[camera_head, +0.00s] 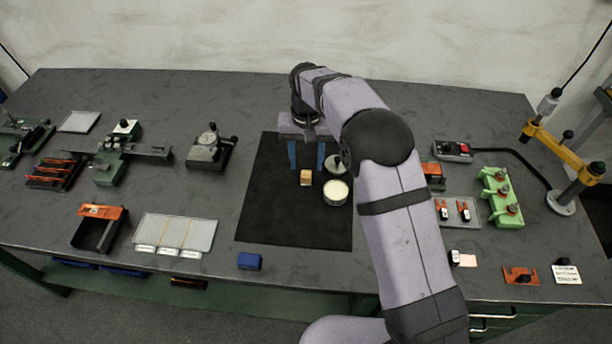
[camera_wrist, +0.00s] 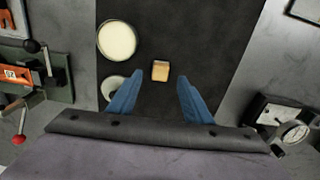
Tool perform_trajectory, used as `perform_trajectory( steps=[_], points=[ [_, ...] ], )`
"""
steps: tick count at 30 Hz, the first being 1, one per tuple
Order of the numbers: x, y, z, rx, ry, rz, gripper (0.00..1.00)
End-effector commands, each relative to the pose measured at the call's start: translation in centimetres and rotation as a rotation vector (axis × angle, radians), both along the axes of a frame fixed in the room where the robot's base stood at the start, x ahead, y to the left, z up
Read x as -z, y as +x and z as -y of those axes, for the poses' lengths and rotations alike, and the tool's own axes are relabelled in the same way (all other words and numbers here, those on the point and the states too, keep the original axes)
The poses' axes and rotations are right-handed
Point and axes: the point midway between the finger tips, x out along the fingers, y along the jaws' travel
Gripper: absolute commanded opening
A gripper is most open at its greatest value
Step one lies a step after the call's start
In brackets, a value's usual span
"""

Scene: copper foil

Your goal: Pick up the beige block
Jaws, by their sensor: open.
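The beige block (camera_head: 306,177) is a small cube standing on the black mat (camera_head: 285,215), left of two round pale items. In the wrist view the block (camera_wrist: 160,71) lies just beyond my fingertips, near the middle between them. My gripper (camera_head: 306,165) has two blue fingers, spread apart and empty, on the far side of the block in the head view. The fingers (camera_wrist: 157,84) also show spread in the wrist view. The block is apart from both fingers as far as I can see. Its height relative to the fingertips is hard to tell.
A cream-filled round dish (camera_head: 336,192) stands close to the block's right, with another round item (camera_head: 335,164) behind it, partly beside my finger. A dial gauge stand (camera_head: 211,149) is left of the mat. A blue block (camera_head: 249,261) lies near the front edge. The mat's front left is clear.

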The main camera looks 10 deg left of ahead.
Motion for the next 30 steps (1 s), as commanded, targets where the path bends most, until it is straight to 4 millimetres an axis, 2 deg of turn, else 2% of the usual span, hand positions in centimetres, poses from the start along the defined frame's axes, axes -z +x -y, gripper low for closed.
perform_trajectory(
  steps=[8, 19, 28, 29, 30],
  points=[
    [0.9, 0.0, 0.0, 0.000, -0.001, -0.002, 0.45],
    [4.9, 0.2, -0.1, 0.000, 0.000, 0.000, 0.45],
    [5.4, 0.2, -0.1, 0.000, 0.001, 0.002, 0.45],
    [5.4, 0.2, -0.1, 0.000, 0.001, 0.002, 0.41],
    [5.4, 0.2, -0.1, 0.000, 0.001, 0.002, 0.31]
  ],
)
